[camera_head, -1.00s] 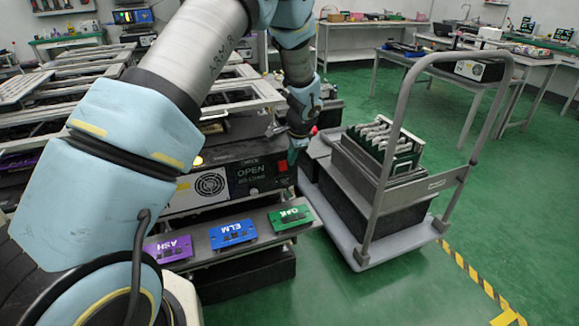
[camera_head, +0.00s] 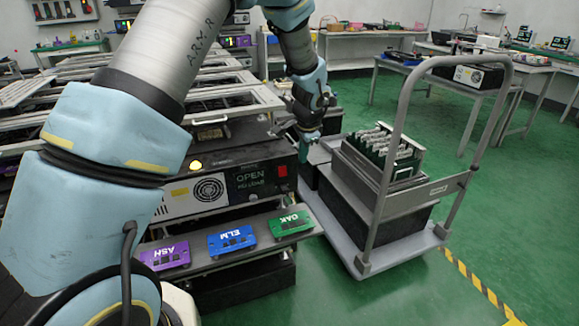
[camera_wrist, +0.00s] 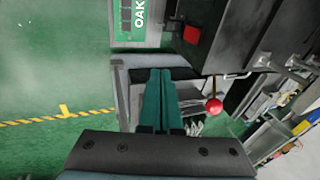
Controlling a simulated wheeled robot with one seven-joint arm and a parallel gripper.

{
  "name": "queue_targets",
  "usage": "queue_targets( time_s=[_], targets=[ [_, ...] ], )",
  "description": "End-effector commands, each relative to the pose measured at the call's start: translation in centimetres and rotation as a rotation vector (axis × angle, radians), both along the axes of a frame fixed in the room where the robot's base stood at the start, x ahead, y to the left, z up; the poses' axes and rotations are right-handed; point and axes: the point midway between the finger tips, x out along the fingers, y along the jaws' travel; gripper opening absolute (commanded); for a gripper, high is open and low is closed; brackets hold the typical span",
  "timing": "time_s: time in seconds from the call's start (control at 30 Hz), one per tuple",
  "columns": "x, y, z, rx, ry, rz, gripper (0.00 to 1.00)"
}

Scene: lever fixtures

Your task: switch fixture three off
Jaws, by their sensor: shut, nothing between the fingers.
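A lever with a red ball knob (camera_wrist: 213,106) and a thin metal stem shows in the wrist view, on the side of a dark machine box (camera_wrist: 215,50). In the head view this box (camera_head: 255,185) has a fan, a dark panel reading OPEN and a red block (camera_head: 282,171). My gripper (camera_wrist: 160,72) is shut and empty, its teal fingers left of the knob and apart from it in the wrist view. In the head view my gripper (camera_head: 304,152) hangs by the box's right end, where the knob cannot be made out. No number three is readable.
A shelf in front of the box holds purple ASH (camera_head: 165,256), blue ELM (camera_head: 232,240) and green OAK (camera_head: 290,224) plates. A grey trolley (camera_head: 388,250) carrying a crate of boards stands close on the right. Green floor is free beyond it.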

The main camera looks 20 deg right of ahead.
Motion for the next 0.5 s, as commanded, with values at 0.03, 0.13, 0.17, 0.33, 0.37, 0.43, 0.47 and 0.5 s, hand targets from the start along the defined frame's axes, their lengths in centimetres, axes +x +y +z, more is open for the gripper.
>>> queue_targets(
  time_s=[0.03, 0.13, 0.17, 0.33, 0.37, 0.43, 0.47, 0.5],
  targets=[
    [-1.1, -1.4, -1.7, -0.061, 0.019, 0.012, 0.0],
    [-3.1, -4.8, -3.9, -0.228, 0.051, 0.06, 0.0],
    [-3.7, -5.9, -4.4, -0.284, 0.059, 0.08, 0.0],
    [-5.9, -10.7, -6.4, -0.585, 0.069, 0.233, 0.0],
    [-6.1, -11.3, -6.6, -0.633, 0.064, 0.265, 0.0],
    [-6.2, -12.2, -7.1, -0.738, 0.042, 0.344, 0.0],
    [-6.2, -12.5, -7.3, -0.78, 0.03, 0.379, 0.0],
    [-6.2, -12.6, -7.5, -0.832, 0.01, 0.428, 0.0]
  ],
)
